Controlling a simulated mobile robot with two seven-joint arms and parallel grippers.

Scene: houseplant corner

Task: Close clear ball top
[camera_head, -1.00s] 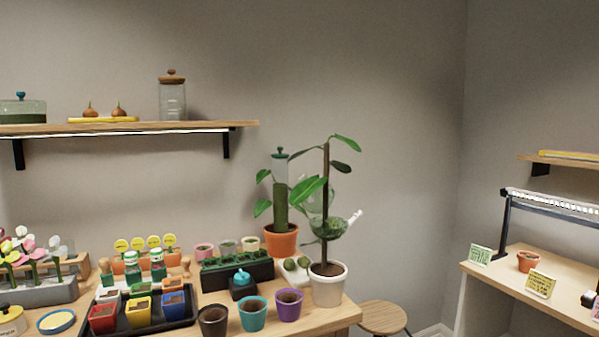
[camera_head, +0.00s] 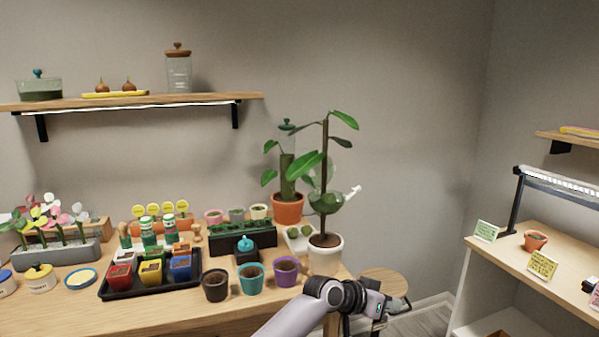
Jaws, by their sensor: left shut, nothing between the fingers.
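The clear ball (camera_head: 325,204) sits around the stem of the tall plant in the white pot (camera_head: 324,256), on the right of the table. Its lower part holds dark green moss, and a white handle (camera_head: 353,191) sticks out to the right. Its top is hard to make out among leaves and stem; a faint clear edge shows above the moss, and I cannot tell how far it is open. My left gripper (camera_head: 398,306) is shut and empty, low at the right of the table in front of the stool, well below the ball and apart from it. My right gripper is out of view.
A plant in an orange pot (camera_head: 287,209) stands left of the ball. Teal (camera_head: 251,278) and purple (camera_head: 286,272) pots stand at the table's front, near my arm. A wooden stool (camera_head: 384,280) is beside the table. The space right of the ball is free.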

